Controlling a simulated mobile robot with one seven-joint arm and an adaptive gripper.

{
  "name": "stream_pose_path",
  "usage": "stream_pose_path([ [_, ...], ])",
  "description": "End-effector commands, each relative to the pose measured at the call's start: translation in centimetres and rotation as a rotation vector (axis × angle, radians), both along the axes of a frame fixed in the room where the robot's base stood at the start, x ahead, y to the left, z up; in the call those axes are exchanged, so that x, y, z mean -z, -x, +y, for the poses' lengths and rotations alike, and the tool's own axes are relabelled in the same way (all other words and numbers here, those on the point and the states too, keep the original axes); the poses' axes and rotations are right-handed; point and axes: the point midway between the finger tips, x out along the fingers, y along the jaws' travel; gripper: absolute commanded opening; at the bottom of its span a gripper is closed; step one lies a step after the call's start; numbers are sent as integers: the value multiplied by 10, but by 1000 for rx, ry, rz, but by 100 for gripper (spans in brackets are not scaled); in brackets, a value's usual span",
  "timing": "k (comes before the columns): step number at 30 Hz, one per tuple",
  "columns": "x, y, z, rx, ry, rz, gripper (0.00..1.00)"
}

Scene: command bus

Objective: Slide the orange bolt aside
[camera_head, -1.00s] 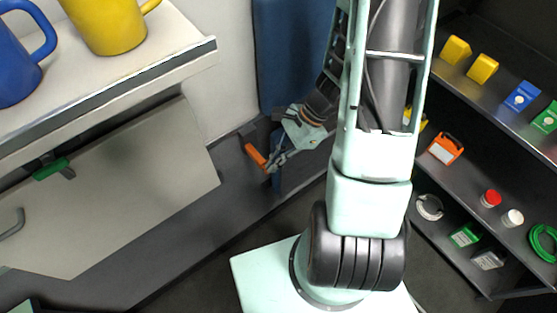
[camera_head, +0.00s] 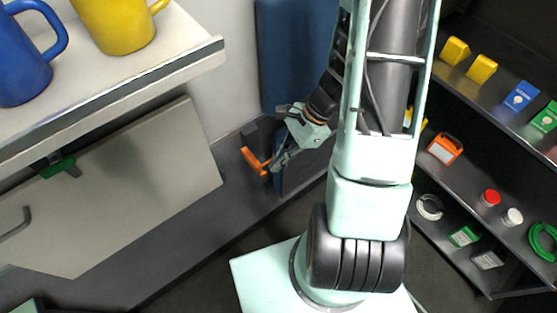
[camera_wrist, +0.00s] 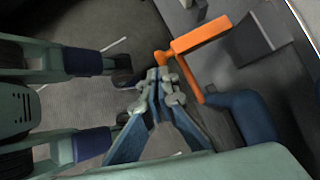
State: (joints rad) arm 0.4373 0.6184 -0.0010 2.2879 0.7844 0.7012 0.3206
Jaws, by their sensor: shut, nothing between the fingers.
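The orange bolt (camera_head: 256,160) is a bent bar beside a dark block, left of my gripper in the head view. In the wrist view the orange bolt (camera_wrist: 202,38) has a thick bar, a short end toward my fingertips and a thin arm running down the right. My gripper (camera_wrist: 158,76) is shut and empty, its fingertips right by the bolt's short end; I cannot tell whether they touch.
A grey panel (camera_head: 120,190) with a green latch (camera_head: 58,167) hangs under a counter (camera_head: 120,70) holding a blue mug (camera_head: 20,60) and a yellow mug (camera_head: 118,25). A blue upright panel (camera_head: 285,55) stands behind my gripper. Shelves (camera_head: 480,130) with small items are at the right.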

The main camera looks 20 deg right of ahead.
Motion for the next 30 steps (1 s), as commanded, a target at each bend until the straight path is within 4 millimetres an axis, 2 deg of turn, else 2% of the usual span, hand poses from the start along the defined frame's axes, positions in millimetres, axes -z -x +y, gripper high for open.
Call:
stream_pose_path([
  [4,-15,-3,-12,0,3,-4,0],
  [12,-66,-6,-44,0,3,-5,0],
  [16,-82,-7,-54,-1,3,-3,0],
  [21,-92,-6,-59,-1,0,0,0],
  [30,-93,-6,-60,-1,0,0,0],
])
